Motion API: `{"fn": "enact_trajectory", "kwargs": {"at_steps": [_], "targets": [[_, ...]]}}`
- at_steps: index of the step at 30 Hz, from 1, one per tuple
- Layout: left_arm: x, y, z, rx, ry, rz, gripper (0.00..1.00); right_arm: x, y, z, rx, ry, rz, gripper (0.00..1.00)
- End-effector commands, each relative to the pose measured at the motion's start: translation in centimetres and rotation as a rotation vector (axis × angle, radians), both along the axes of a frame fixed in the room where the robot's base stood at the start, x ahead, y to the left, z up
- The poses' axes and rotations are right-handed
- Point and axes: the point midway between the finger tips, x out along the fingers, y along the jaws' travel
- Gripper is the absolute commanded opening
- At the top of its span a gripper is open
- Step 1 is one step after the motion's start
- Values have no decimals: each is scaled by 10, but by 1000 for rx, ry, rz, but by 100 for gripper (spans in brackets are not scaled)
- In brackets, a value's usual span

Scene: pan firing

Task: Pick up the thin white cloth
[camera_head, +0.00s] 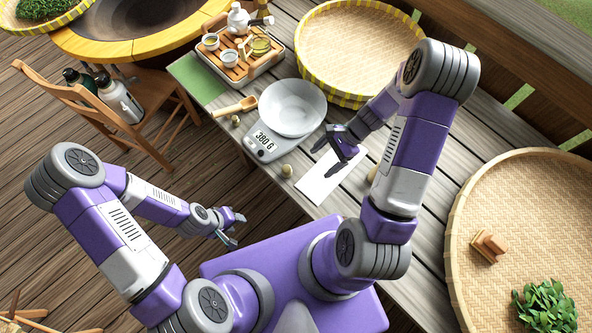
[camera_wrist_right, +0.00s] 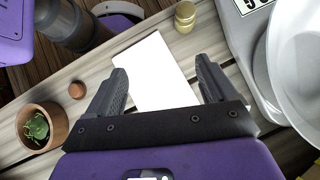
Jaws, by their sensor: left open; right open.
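The thin white cloth (camera_head: 326,180) lies flat on the grey plank table in the head view, just right of the scale. It also shows in the right wrist view (camera_wrist_right: 158,70) as a plain white rectangle between the fingers. My right gripper (camera_head: 338,142) is open and empty above the cloth's far end. In the right wrist view its two fingers (camera_wrist_right: 158,92) stand apart, one on either side of the cloth. Whether they touch the cloth or table I cannot tell. My left gripper (camera_head: 236,228) is open and empty, low near my base, away from the table.
A scale (camera_head: 262,142) reading 380 G carries a white bowl (camera_head: 292,106) close by. A wooden scoop (camera_head: 236,107) and a tea tray (camera_head: 232,72) lie beyond. A wooden cup (camera_wrist_right: 42,126) holds green leaves. A chair (camera_head: 125,110) stands left.

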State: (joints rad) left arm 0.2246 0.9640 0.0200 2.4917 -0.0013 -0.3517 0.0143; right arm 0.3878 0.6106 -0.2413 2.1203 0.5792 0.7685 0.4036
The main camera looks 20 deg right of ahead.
Motion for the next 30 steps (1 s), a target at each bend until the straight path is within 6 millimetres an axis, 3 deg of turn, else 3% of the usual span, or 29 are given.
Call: {"fn": "enact_trajectory", "kwargs": {"at_steps": [15, 30], "targets": [[0, 0, -59, 0, -1, 1, 43, -4, 47, -60, 0, 0, 4, 85], [1, 0, -69, 0, -1, 0, 43, -5, 59, -70, -1, -1, 2, 85]]}}
